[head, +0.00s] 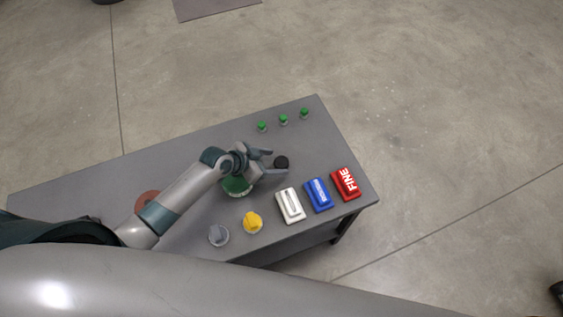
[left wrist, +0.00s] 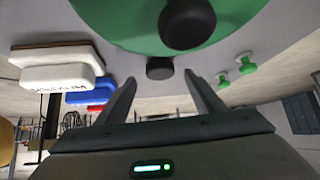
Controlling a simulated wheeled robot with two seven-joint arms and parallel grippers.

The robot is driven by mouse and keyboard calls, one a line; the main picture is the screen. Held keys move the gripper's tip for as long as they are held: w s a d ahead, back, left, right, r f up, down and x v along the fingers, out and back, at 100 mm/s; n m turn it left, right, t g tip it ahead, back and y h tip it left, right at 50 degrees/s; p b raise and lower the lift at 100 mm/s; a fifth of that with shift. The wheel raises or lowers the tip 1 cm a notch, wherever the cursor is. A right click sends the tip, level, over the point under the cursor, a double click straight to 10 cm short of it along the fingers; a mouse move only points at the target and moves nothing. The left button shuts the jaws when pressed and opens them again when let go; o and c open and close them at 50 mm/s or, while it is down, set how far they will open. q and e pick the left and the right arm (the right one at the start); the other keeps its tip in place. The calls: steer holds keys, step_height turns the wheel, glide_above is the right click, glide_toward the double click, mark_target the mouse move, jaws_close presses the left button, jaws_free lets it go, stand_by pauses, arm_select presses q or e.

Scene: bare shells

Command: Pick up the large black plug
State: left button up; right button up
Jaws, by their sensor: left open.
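A black round plug (head: 281,162) stands on the grey table. It also shows in the left wrist view (left wrist: 160,68), just beyond the fingertips and between their lines. My left gripper (head: 276,162) is open and empty, with its fingers spread toward that plug; contact cannot be made out. A green disc (head: 237,187) lies under my left wrist. In the left wrist view a black knob (left wrist: 187,22) sits on the green disc (left wrist: 110,18), nearer the camera. My right gripper is not in view.
Several small green-topped pieces (head: 283,120) stand near the table's (head: 100,185) far edge. White (head: 290,206), blue (head: 319,195) and red (head: 345,184) blocks line the right side. Yellow (head: 252,222) and grey (head: 218,235) knobs are at the near edge. A reddish disc (head: 147,199) is left.

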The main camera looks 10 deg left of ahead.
mark_target(281, 162)
arm_select(q)
steer(key=shift+x, duration=1.55)
steer(key=shift+a, duration=0.15)
steer(key=c, duration=1.1)
